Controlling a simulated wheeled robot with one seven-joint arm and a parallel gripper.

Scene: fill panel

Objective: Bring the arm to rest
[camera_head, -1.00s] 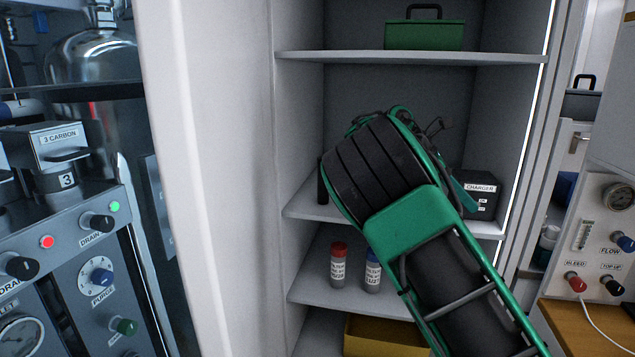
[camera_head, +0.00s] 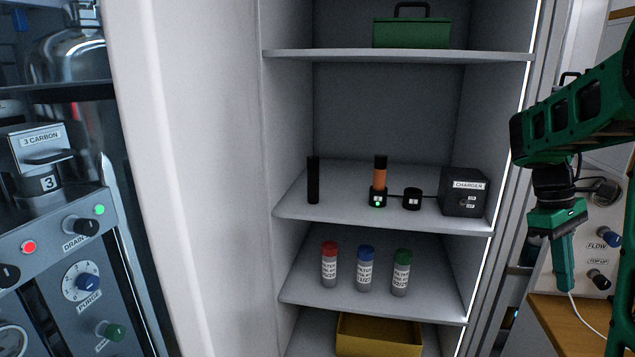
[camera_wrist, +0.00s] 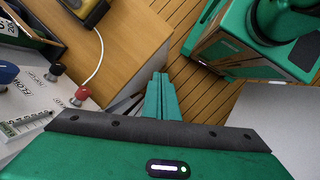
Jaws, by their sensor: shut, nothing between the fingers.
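My gripper (camera_head: 563,262) hangs at the right side of the head view, pointing down, with green fingers together and nothing between them. My green arm link (camera_head: 585,110) reaches in from the right edge above it. It is clear of the shelves and in front of the panel on the right. In the wrist view, the shut green fingers (camera_wrist: 160,97) point toward a wooden worktop and slatted floor. Part of my own green body shows at the upper right there.
A cupboard shelf (camera_head: 290,205) holds a black cylinder, an orange-and-black item on a lit base, and a charger (camera_head: 465,192). Three capped bottles (camera_head: 364,270) stand below. A gas panel (camera_head: 595,275) and a wooden worktop (camera_head: 560,315) are close to my gripper.

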